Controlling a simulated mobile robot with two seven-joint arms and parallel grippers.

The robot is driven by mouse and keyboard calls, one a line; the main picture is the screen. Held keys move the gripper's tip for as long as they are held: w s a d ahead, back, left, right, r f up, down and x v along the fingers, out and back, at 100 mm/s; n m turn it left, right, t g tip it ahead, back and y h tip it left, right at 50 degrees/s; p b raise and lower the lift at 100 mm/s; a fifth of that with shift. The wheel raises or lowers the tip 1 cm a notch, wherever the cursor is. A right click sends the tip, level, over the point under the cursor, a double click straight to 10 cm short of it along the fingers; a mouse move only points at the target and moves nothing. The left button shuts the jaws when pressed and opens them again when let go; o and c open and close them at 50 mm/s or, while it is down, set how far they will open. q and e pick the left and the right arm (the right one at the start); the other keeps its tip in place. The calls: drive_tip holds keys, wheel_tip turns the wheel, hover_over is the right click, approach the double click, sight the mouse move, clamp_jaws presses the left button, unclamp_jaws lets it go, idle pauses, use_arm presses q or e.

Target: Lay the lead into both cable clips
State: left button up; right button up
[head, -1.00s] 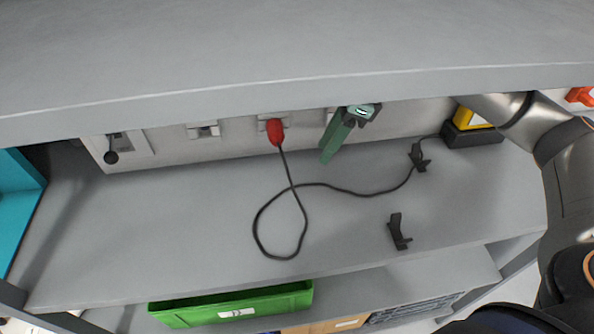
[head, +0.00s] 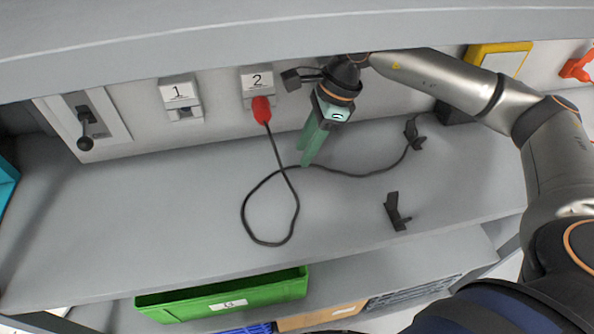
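The black lead (head: 345,173) runs from a red plug (head: 261,110) in socket 2, makes a loop on the grey shelf, and goes right towards the yellow and black unit. It passes at the far black cable clip (head: 413,134); I cannot tell whether it is seated in it. The near black cable clip (head: 396,212) stands apart from the lead, empty. My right gripper (head: 304,158) points down with its green fingers apart, tips close to the lead right of the loop crossing. Nothing shows held between them. My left gripper is not in view.
The overhead shelf edge (head: 300,44) hangs over the back wall. Socket 1 (head: 182,98) and a lever switch (head: 85,130) are at left. The yellow and black unit (head: 496,58) stands behind my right arm. A green bin (head: 223,297) sits below. The shelf's left is clear.

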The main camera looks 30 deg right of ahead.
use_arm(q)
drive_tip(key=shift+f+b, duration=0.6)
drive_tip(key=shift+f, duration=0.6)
use_arm(e)
drive_tip(key=shift+x, duration=1.3)
drive_tip(key=shift+a+f, duration=0.1)
drive_tip(key=shift+f, duration=0.1)
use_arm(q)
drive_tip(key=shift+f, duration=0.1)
use_arm(e)
drive_tip(key=c, duration=0.6)
drive_tip(key=shift+r, duration=0.1)
drive_tip(key=shift+r+p, duration=1.6)
drive_tip(key=shift+r, duration=1.4)
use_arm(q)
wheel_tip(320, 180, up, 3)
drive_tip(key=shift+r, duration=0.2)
use_arm(e)
drive_tip(key=shift+f, duration=0.1)
